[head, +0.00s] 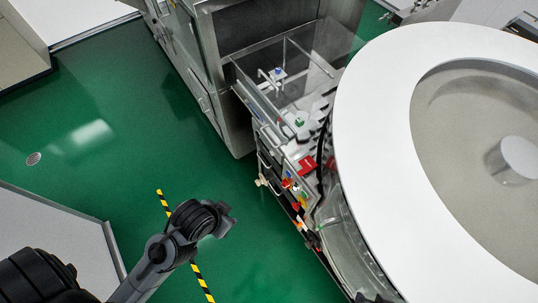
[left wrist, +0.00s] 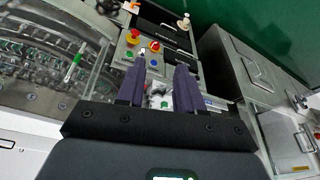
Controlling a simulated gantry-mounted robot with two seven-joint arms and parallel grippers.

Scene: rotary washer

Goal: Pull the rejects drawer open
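My left gripper (head: 226,222) is over the green floor, left of the machine front in the head view. In the left wrist view its two dark purple fingers (left wrist: 161,68) are apart, with nothing held between them. The machine front has dark drawer-like panels (left wrist: 160,35) with bar handles, beyond the fingertips. A small cream knob (left wrist: 184,22) sticks out there; it also shows in the head view (head: 262,182). No label is readable, so I cannot tell which front is the rejects drawer. No drawer is clearly pulled out.
A control panel (left wrist: 138,48) with red, yellow, green and blue buttons lies close ahead of the fingers. A large white round rim (head: 375,110) fills the right. Grey steel cabinets (left wrist: 250,70) stand at right in the wrist view. Green floor (head: 120,130) is open at left.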

